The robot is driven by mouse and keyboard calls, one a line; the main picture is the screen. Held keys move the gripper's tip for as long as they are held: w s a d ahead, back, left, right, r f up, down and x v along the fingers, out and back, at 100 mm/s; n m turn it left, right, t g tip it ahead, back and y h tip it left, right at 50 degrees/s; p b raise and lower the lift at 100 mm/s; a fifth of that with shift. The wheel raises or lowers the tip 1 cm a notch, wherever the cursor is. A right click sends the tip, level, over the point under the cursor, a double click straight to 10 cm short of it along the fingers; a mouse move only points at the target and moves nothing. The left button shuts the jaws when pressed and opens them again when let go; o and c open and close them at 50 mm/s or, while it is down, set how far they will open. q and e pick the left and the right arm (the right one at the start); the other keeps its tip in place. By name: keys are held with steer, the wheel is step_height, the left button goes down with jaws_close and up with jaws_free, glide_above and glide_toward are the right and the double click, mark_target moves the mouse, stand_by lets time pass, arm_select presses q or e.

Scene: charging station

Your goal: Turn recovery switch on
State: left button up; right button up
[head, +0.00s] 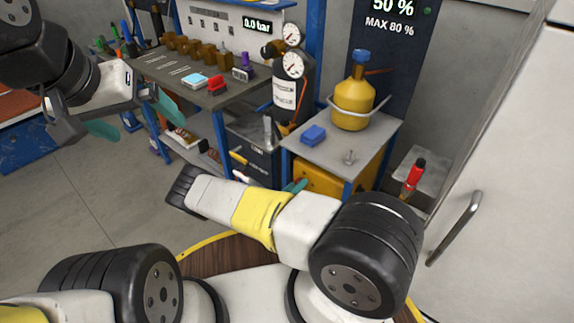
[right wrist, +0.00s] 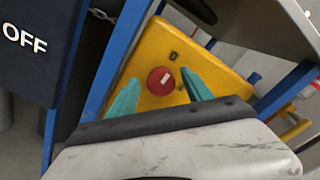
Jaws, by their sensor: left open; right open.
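A round red knob with a short white mark (right wrist: 161,81), apparently the recovery switch, sits on the face of a yellow box (right wrist: 207,66) in the right wrist view. My right gripper (right wrist: 159,76) is open, its teal fingers on either side of the knob in the picture; I cannot tell whether they touch it. In the head view the yellow box (head: 318,182) stands under a small grey table, and its knob is hidden. My right gripper (head: 297,186) is mostly hidden behind its arm there. My left gripper (head: 150,128) is open and empty at the left, above the floor.
A dark panel reading OFF (right wrist: 24,40) and a blue frame post (right wrist: 118,57) stand left of the box. The small table (head: 308,159) carries a blue block (head: 313,135) and a yellow canister (head: 354,100). A workbench (head: 160,70) stands behind; floor at left is clear.

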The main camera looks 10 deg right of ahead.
jaws_close()
steer(key=shift+m, duration=0.3)
steer(key=shift+s+m, duration=0.1)
steer(key=shift+m, duration=3)
jaws_free()
